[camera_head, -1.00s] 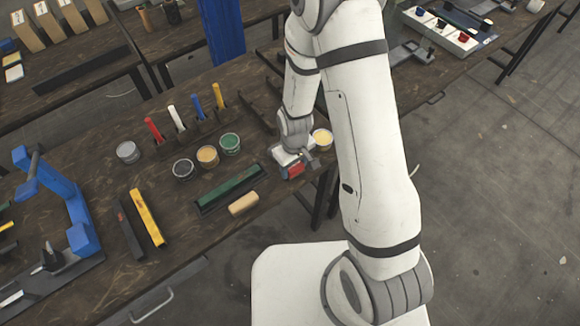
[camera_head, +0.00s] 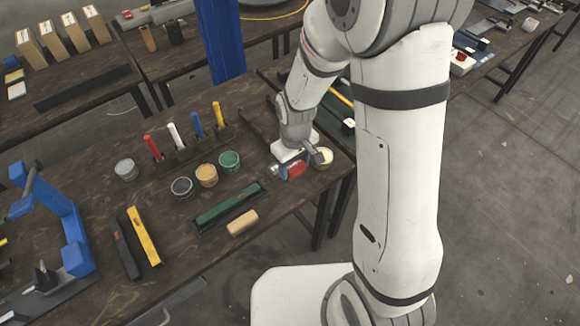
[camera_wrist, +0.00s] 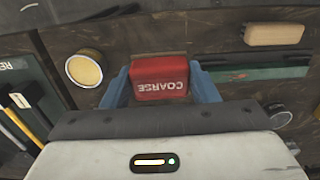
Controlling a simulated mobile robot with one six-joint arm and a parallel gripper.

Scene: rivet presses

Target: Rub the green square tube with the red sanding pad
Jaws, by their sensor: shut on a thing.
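The red sanding pad (camera_wrist: 160,78), marked "COARSE", is between the two blue fingers of my gripper (camera_wrist: 160,88) in the wrist view. My gripper is shut on it. In the head view the red pad (camera_head: 295,169) shows at the tip of my gripper (camera_head: 290,168), near the table's right end. The green square tube (camera_head: 228,204) lies in a dark holder to the left of my gripper, apart from the pad.
A tan block (camera_head: 243,223) lies just in front of the green tube. Open cans, among them a dark green one (camera_head: 230,161) and a cream one (camera_head: 322,158), stand nearby. Yellow (camera_head: 144,236) and black (camera_head: 124,249) bars and a blue press (camera_head: 62,225) are at the left.

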